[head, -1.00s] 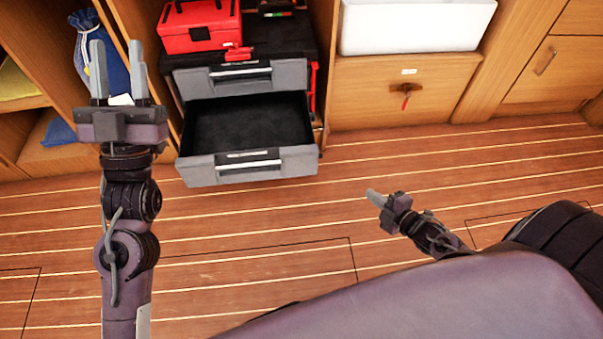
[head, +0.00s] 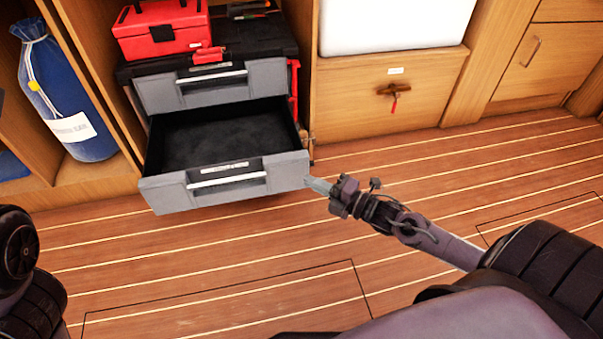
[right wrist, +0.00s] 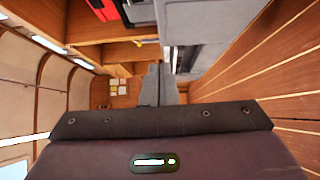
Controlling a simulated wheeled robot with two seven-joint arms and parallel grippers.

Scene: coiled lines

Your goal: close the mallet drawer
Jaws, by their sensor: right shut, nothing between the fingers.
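The lower drawer (head: 170,193) of a black and grey tool chest stands pulled out. It has a grey front with a pale handle and a small label that I cannot read. Its dark inside looks empty. The upper drawer (head: 150,95) above it is shut. My right gripper (head: 318,186) is shut and empty, with its fingertips at the right end of the open drawer's front. I cannot tell whether they touch it. In the right wrist view the closed fingers (right wrist: 161,84) point ahead beside grey drawer fronts. My left gripper is out of view.
A red toolbox (head: 165,30) sits on the chest. A blue bag (head: 65,95) stands in the cubby at the left. A wooden locker front (head: 375,110) with a red-tagged latch is to the right. The striped floor (head: 230,270) before the drawer is clear.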

